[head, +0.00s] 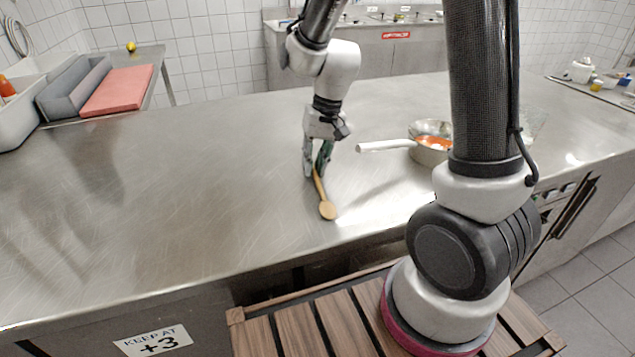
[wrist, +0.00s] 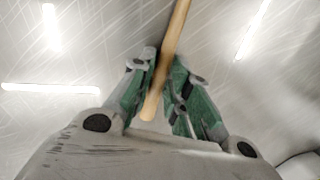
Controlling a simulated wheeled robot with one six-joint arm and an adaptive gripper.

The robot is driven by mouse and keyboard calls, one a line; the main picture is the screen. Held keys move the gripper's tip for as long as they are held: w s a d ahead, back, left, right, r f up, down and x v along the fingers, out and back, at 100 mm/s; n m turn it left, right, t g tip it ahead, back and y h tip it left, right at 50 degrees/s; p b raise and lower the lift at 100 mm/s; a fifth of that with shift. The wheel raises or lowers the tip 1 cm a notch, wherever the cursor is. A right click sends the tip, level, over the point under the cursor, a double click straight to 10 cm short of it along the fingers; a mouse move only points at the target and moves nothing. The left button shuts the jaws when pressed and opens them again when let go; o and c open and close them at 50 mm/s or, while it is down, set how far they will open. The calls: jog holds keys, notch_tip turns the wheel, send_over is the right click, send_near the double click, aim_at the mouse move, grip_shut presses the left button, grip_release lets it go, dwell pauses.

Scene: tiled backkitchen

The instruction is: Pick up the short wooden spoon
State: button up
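The short wooden spoon (head: 327,209) is pale tan with a rounded bowl. In the head view its bowl points toward the counter's front edge and its handle runs up between my fingers. My gripper (head: 315,173) points down over the steel counter. In the wrist view, my gripper (wrist: 168,65) has its green-padded fingertips drawn in close on both sides of the spoon's handle (wrist: 170,52). The handle's end lies between the fingers, toward the palm, and the bowl is out of view there. I cannot tell whether the spoon touches the counter.
A saucepan (head: 431,156) with orange contents stands right of my gripper, its pale handle (head: 383,146) pointing left toward it. A clear container (head: 532,122) is partly hidden behind my arm. A red board (head: 118,91) is at far left. The counter's left half (head: 150,190) is clear.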

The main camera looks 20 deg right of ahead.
jog(key=shift+c, duration=0.4)
grip_shut()
